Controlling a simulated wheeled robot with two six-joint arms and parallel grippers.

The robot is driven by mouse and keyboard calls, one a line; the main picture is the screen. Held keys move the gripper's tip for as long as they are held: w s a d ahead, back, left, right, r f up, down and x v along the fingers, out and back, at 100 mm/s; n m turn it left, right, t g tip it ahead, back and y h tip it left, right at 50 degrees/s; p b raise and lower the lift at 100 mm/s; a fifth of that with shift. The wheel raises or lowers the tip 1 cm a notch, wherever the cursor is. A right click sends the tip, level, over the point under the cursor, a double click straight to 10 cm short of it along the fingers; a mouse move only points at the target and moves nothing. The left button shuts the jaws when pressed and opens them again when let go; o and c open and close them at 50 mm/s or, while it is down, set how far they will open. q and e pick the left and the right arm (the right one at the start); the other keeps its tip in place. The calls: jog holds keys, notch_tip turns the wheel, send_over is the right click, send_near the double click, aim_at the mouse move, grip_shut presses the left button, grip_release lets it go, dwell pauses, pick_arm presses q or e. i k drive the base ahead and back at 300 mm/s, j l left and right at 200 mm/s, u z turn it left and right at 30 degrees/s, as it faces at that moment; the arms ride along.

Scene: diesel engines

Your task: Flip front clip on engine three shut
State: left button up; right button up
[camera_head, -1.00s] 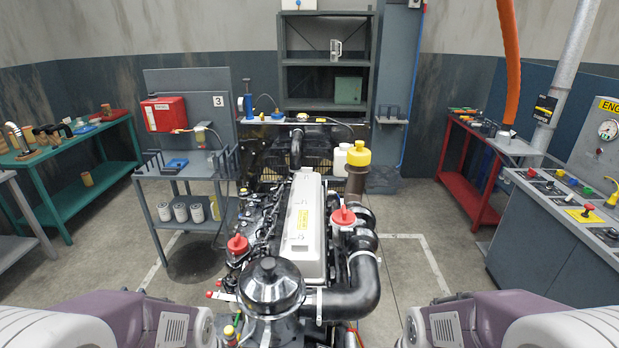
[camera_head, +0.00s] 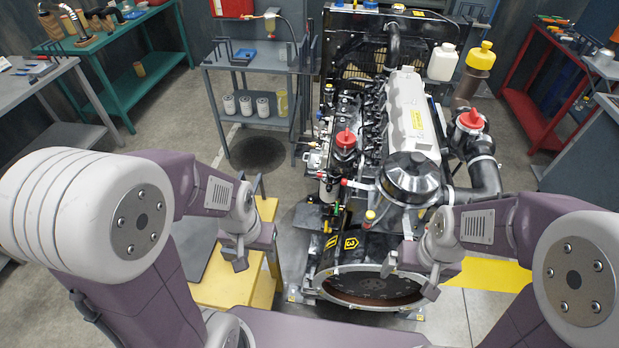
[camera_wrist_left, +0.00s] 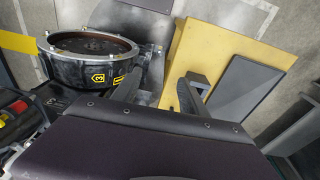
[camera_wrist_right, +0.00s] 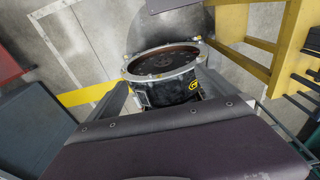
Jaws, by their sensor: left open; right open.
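The engine (camera_head: 385,130) stands at the centre in the head view, with a grey valve cover and a "3" label (camera_head: 350,243) on its black near-end housing. A black domed canister (camera_head: 408,178) sits at its near end; a clip cannot be made out on it. My left gripper (camera_head: 232,254) is open and empty, left of the engine's near end, by a yellow stand. My right gripper (camera_head: 409,281) is open and empty, in front of the round flywheel end (camera_head: 370,288). The flywheel end also shows in the left wrist view (camera_wrist_left: 90,46) and right wrist view (camera_wrist_right: 163,62).
The yellow stand (camera_head: 262,285) is close to my left gripper. A grey cart (camera_head: 262,58) with several cans stands behind left. A teal bench (camera_head: 112,38) is at the far left, a red bench (camera_head: 535,120) at the right. Red caps and a black pipe (camera_head: 486,178) rise around the engine.

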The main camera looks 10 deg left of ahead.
aim_at(344, 182)
jog(key=l+u, duration=0.15)
jog(key=l, duration=0.3)
jog(key=k+l+u, duration=0.2)
jog(key=l, duration=0.25)
jog(key=l+u, duration=0.15)
jog(key=l, duration=0.3)
jog(key=l+u, duration=0.15)
jog(key=l, duration=0.25)
jog(key=k, duration=0.05)
